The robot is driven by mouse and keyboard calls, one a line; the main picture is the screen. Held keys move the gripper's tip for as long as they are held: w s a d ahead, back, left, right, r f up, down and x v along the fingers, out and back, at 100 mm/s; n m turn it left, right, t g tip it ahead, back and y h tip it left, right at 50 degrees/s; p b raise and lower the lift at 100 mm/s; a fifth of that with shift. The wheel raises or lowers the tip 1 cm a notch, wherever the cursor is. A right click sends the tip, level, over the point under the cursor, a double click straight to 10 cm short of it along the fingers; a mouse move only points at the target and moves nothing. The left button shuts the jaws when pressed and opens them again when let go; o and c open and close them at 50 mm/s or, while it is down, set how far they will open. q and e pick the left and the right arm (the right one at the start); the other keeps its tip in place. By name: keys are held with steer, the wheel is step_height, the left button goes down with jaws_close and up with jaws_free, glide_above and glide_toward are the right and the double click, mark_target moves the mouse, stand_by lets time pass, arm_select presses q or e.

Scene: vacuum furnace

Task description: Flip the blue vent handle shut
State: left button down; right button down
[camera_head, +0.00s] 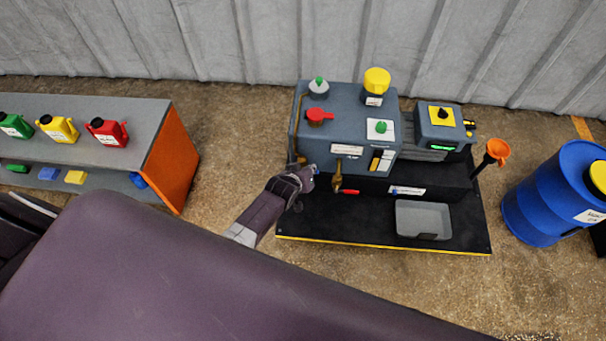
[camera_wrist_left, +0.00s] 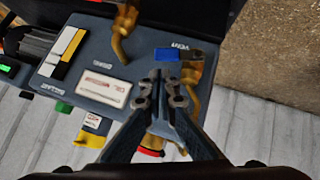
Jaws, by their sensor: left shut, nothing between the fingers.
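The blue vent handle (camera_wrist_left: 180,54) shows in the left wrist view beside a brass vent pipe (camera_wrist_left: 194,76), near the VENT lettering on the grey machine. It lies roughly crosswise to the pipe. My left gripper (camera_wrist_left: 158,78) is shut and empty; its fingertips appear close to the handle, but I cannot tell whether they touch it. In the head view, my left gripper (camera_head: 308,178) is at the front left corner of the grey machine (camera_head: 345,120), largely covering the vent area. My right gripper is not in view.
A brass drain spout (camera_head: 337,178) with a red handle (camera_head: 350,192) is just right of the gripper. A grey tray (camera_head: 423,221) sits on the black base. A shelf with coloured cans (camera_head: 160,115) stands left.

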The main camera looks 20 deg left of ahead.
arm_select(q)
steer(key=v, duration=1)
steer(key=shift+s+r, duration=0.2)
steer(key=shift+s, duration=0.15)
